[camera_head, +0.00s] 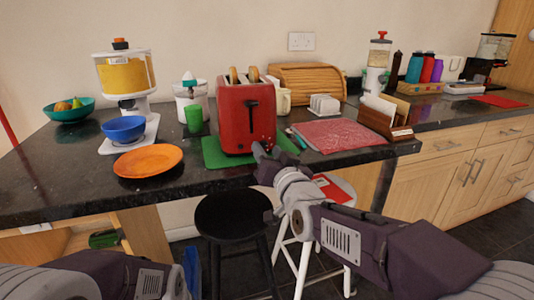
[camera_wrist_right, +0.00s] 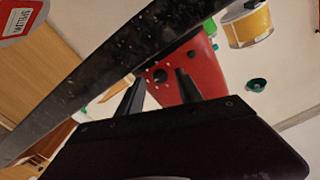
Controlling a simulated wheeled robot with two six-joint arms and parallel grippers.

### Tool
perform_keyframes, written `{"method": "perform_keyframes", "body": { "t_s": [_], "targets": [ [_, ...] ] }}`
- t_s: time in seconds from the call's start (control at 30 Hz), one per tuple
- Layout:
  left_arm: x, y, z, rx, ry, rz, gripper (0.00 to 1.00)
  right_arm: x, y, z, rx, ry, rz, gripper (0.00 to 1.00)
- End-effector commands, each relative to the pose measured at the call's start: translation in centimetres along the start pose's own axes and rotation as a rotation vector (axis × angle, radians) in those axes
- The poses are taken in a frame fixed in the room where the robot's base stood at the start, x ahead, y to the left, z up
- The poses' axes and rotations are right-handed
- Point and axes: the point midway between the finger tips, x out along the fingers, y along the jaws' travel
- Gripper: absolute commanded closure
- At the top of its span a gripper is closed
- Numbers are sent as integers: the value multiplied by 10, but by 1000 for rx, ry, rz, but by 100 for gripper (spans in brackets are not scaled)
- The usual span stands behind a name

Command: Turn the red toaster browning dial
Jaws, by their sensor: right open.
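The red toaster (camera_head: 246,118) stands on a green mat (camera_head: 212,154) near the counter's front edge, with bread slices (camera_head: 243,76) in its top. In the right wrist view the toaster (camera_wrist_right: 196,88) shows a dark round browning dial (camera_wrist_right: 159,75) with pale dots around it. My right gripper (camera_head: 264,152) is at the toaster's lower right front and hides the dial in the head view. Its two dark fingers (camera_wrist_right: 161,80) are open, one on either side of the dial in the picture; I cannot tell whether they touch it. My left arm enters at the bottom left; its gripper is out of view.
An orange plate (camera_head: 148,161) and a blue bowl (camera_head: 123,129) lie left of the toaster. A red patterned cloth (camera_head: 338,135) and a wooden letter holder (camera_head: 384,124) are to the right. A black stool (camera_head: 233,215) stands below the counter edge (camera_head: 110,202).

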Motion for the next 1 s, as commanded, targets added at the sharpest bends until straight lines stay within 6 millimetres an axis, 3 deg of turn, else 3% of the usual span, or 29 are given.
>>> {"method": "perform_keyframes", "body": {
  "t_s": [0.1,0.37,0.5,1.0],
  "targets": [
    [1,0,0,0,0,0,64,9,0,0,0,-1,0,57],
    [1,0,0,0,0,0,64,10,0,0,0,0,0,60],
    [1,0,0,0,0,0,64,10,0,0,0,0,0,99],
    [-5,0,0,0,0,0,64,10,0,-2,-107,-10,2,100]
  ]
}}
